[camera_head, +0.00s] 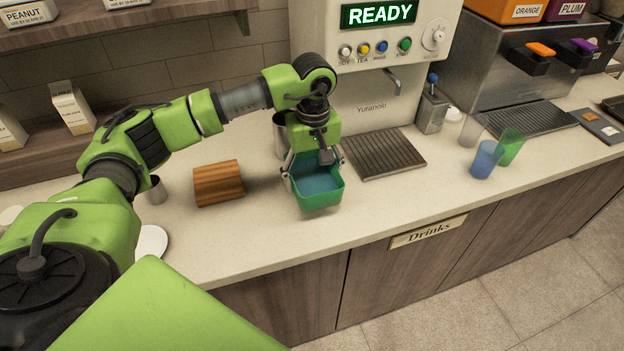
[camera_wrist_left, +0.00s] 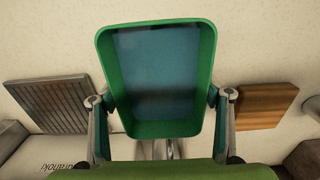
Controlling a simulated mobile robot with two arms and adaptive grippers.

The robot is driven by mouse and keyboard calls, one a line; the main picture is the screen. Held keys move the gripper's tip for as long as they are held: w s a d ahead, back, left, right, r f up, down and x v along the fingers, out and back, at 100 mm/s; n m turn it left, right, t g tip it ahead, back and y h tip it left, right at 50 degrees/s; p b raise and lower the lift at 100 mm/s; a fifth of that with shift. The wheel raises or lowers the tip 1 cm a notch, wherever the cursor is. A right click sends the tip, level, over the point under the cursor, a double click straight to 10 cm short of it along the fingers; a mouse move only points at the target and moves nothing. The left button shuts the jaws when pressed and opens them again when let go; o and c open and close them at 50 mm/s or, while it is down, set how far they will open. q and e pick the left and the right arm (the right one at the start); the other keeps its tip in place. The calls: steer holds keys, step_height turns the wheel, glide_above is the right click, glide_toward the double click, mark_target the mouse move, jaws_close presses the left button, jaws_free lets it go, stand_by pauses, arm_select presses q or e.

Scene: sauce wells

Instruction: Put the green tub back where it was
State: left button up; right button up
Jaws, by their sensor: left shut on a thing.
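The green tub (camera_head: 320,200) is a small open box with a green rim and a bluish inside. My left gripper (camera_head: 316,172) is shut on it, with one finger on either side. In the head view the tub is over the counter's front part, between the wooden block and the drip grate; I cannot tell how far it is above the counter. In the left wrist view the tub (camera_wrist_left: 158,128) fills the middle, between the two fingers (camera_wrist_left: 160,115). Its inside looks empty of loose items. My right gripper is not in view.
A wooden block (camera_head: 218,183) stands left of the tub. A drip grate (camera_head: 383,154) lies to the right, before the drinks machine (camera_head: 365,100). A metal cup (camera_head: 280,135) stands behind the gripper. Blue (camera_head: 486,160) and green (camera_head: 510,147) cups stand farther right. A shelf (camera_head: 130,18) hangs at upper left.

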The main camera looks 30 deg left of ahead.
mark_target(312, 182)
arm_select(q)
steer(key=shift+w+a+f, duration=0.2)
steer(key=shift+w+f, duration=0.1)
steer(key=shift+f, duration=0.05)
steer(key=shift+w+a+f, duration=0.1)
steer(key=shift+f, duration=0.1)
step_height(312, 182, down, 3)
steer(key=shift+w+a+r+p, duration=0.1)
steer(key=shift+w+a+p, duration=0.05)
steer(key=shift+p, duration=1)
steer(key=shift+f, duration=0.35)
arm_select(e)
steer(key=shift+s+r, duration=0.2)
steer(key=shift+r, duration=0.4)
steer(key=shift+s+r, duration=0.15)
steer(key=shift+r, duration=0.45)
arm_select(q)
steer(key=shift+f, duration=0.1)
steer(key=shift+f, duration=0.15)
steer(key=o, duration=1.4)
steer(key=shift+o, duration=0.6)
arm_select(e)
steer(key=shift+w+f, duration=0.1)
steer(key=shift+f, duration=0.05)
